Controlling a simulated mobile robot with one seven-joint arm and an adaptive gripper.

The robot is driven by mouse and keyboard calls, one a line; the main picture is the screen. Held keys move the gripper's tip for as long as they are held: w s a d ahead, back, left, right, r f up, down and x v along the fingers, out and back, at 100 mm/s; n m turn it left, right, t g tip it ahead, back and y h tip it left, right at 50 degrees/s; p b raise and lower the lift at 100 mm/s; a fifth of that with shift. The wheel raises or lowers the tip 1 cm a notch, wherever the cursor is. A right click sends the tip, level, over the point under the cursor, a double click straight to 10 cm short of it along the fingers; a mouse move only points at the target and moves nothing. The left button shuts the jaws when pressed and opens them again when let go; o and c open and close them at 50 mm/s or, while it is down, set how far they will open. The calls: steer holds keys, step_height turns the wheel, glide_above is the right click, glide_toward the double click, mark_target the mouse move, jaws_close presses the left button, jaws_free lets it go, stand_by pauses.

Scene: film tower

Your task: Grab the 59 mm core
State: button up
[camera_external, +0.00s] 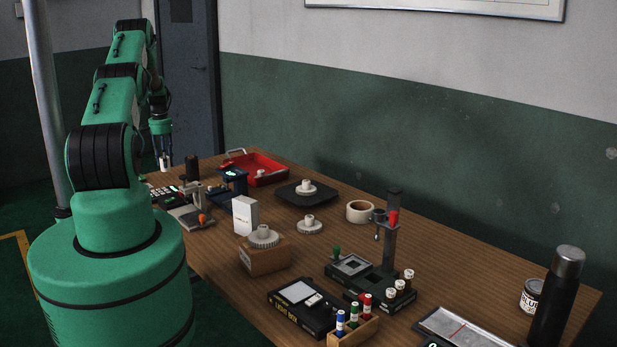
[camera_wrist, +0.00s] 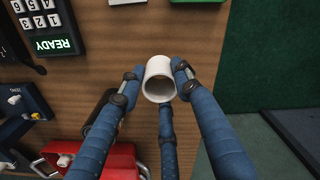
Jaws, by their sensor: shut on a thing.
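A white hollow core (camera_wrist: 159,83), a short open cylinder, sits between the blue jointed fingers of my gripper (camera_wrist: 157,70) in the wrist view. The fingers press on its sides, with one more finger below it, and its open end faces the camera. In the external view my gripper (camera_external: 164,148) points down at the far left end of the table, with the small white core (camera_external: 164,163) at its tips. The core appears to be held above the table top; the exact gap cannot be told. No size marking is legible on it.
The wooden table (camera_external: 330,235) ends close to my gripper, with green floor (camera_wrist: 265,55) beyond. A keypad device reading READY (camera_wrist: 52,45) and a red tray (camera_wrist: 115,158) are nearby. A black cylinder (camera_external: 192,168) stands close by. Several devices and white hubbed discs crowd the table.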

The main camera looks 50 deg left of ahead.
steer(key=s+d, duration=0.2)
steer(key=d, duration=0.2)
steer(key=s+d+r, duration=0.1)
steer(key=s+d, duration=0.2)
steer(key=d, duration=0.2)
steer(key=s+d+p, duration=0.1)
steer(key=s+d, duration=0.2)
steer(key=d, duration=0.1)
steer(key=shift+d+r, duration=0.3)
steer(key=shift+d, duration=0.1)
stand_by(0.4)
